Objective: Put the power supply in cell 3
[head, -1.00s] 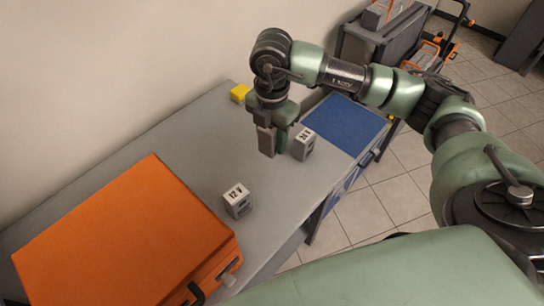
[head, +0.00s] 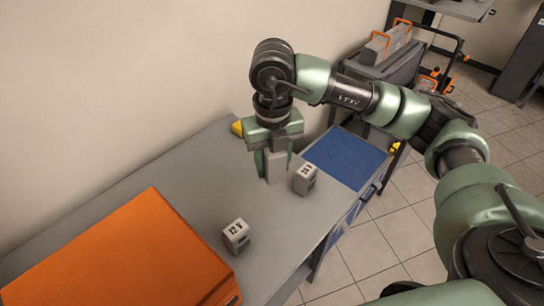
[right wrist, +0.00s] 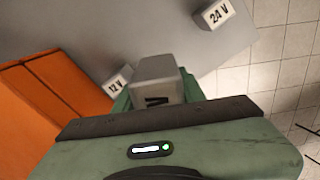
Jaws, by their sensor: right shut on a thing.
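My right gripper (head: 275,170) points down over the grey table and is shut on a grey box-shaped power supply (right wrist: 158,72). On its label only a "V" shows in the right wrist view; the rest is hidden by the gripper. A grey block marked 24 V (head: 305,179) stands on the table just right of the gripper, and it also shows in the right wrist view (right wrist: 217,14). A second block marked 12 V (head: 236,236) stands nearer the orange case. I see no numbered cell. My left gripper is not in view.
A large orange case (head: 120,255) covers the table's near left. A blue surface (head: 346,155) lies at the right end of the table (head: 170,165). A yellow object (head: 237,127) is partly behind my right gripper.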

